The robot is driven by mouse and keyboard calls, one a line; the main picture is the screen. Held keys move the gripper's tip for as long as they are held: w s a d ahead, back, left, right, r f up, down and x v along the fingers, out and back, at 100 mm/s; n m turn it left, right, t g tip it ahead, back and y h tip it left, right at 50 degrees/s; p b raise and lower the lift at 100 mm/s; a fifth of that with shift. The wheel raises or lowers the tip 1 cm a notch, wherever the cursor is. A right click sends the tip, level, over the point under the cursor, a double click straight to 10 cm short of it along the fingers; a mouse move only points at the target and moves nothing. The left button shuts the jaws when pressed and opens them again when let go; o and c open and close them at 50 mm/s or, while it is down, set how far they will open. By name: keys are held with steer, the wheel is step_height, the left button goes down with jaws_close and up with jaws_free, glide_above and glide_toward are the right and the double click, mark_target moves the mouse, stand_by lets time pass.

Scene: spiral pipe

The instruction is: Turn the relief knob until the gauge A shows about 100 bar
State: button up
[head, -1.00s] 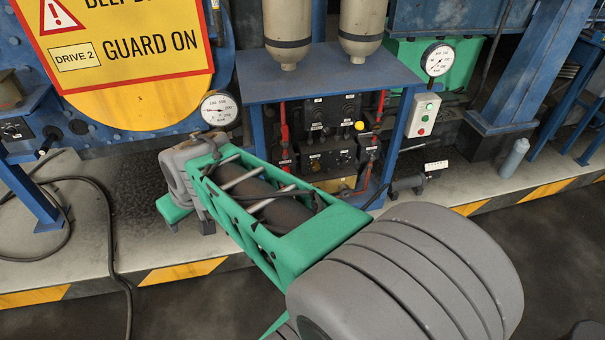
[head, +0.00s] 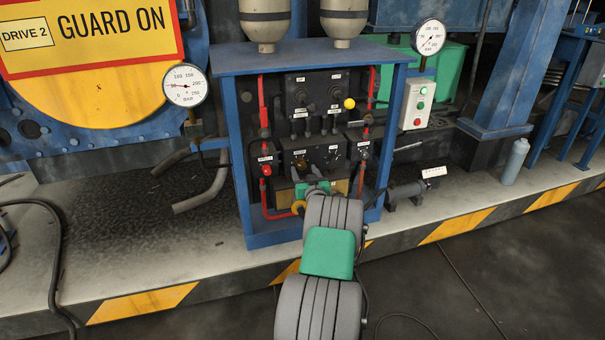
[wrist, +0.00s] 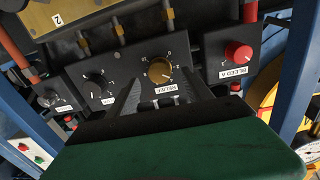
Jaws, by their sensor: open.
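The relief knob is a brass knob (wrist: 160,70) above a label reading RELIEF in the wrist view; it also shows small in the head view (head: 301,162). My gripper (wrist: 163,92) is open and empty, its two dark fingers pointing at the knob from just short of it, one towards each side. In the head view my gripper (head: 309,177) is at the lower panel, partly hidden by my arm. A round gauge (head: 185,85) stands left of the cabinet, its needle pointing left. Another gauge (head: 428,37) stands at right. I cannot read which is gauge A.
A red knob (wrist: 238,52) marked BLEED A sits beside the relief knob in the wrist view. A black knob (wrist: 98,83) is on the other side. The blue cabinet frame (head: 245,195) and red pipes (head: 365,135) surround the panel. Open floor lies in front.

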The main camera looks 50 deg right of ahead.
mark_target(302, 166)
steer(key=shift+b+x, duration=0.3)
steer(key=shift+x, duration=1.25)
steer(key=shift+c, duration=0.4)
jaws_close()
